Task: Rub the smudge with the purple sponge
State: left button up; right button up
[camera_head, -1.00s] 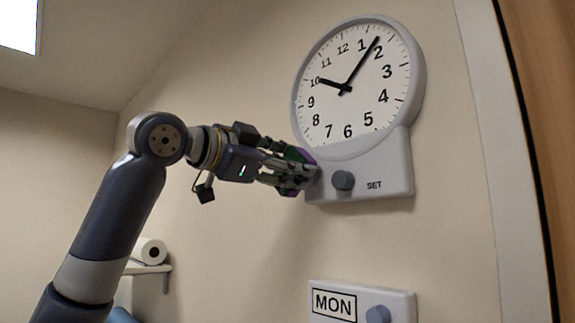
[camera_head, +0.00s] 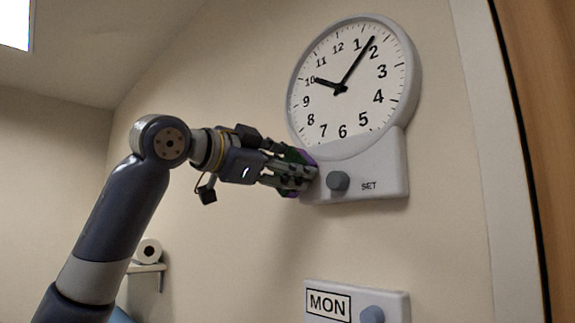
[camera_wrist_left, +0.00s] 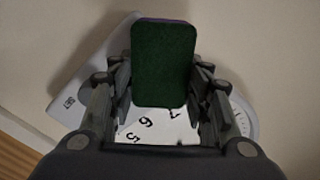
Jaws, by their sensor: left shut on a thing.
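The purple sponge (camera_head: 304,156) has a dark green side, which fills the upper middle of the left wrist view (camera_wrist_left: 163,65) with a thin purple edge. My left gripper (camera_head: 302,173) is shut on the sponge. It holds the sponge at the left end of the light grey lower panel (camera_head: 385,173) of the wall clock (camera_head: 345,85), left of the round grey knob (camera_head: 338,181). Whether the sponge touches the panel I cannot tell for certain. I see no smudge; the sponge and fingers cover part of the panel. My right gripper is not in view.
A smaller panel reading MON (camera_head: 328,303) with its own knob (camera_head: 372,315) is on the wall below. A door frame (camera_head: 500,200) stands at the right. A paper roll (camera_head: 149,251) sits on a small shelf (camera_head: 148,268) at lower left.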

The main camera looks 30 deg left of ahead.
aim_at(305, 164)
pick_arm(q)
jog(key=shift+w, duration=0.3)
jog(key=shift+d, duration=0.15)
jog(key=shift+s+d, duration=0.25)
jog(key=shift+d, duration=0.4)
jog(key=shift+s+d, duration=0.25)
jog(key=shift+d, duration=0.35)
jog(key=shift+s+d, duration=0.2)
jog(key=shift+d, duration=0.35)
jog(key=shift+w, duration=0.1)
jog(key=shift+w+a+p, duration=0.2)
jog(key=shift+a+p, duration=0.25)
jog(key=shift+a, duration=0.1)
jog(key=shift+w+a+p, duration=0.2)
jog(key=shift+a+p, duration=0.2)
jog(key=shift+a, duration=0.1)
jog(key=shift+w+a+r, duration=0.1)
jog(key=shift+a, duration=0.3)
jog(key=shift+w+a, duration=0.15)
jog(key=shift+a, duration=0.35)
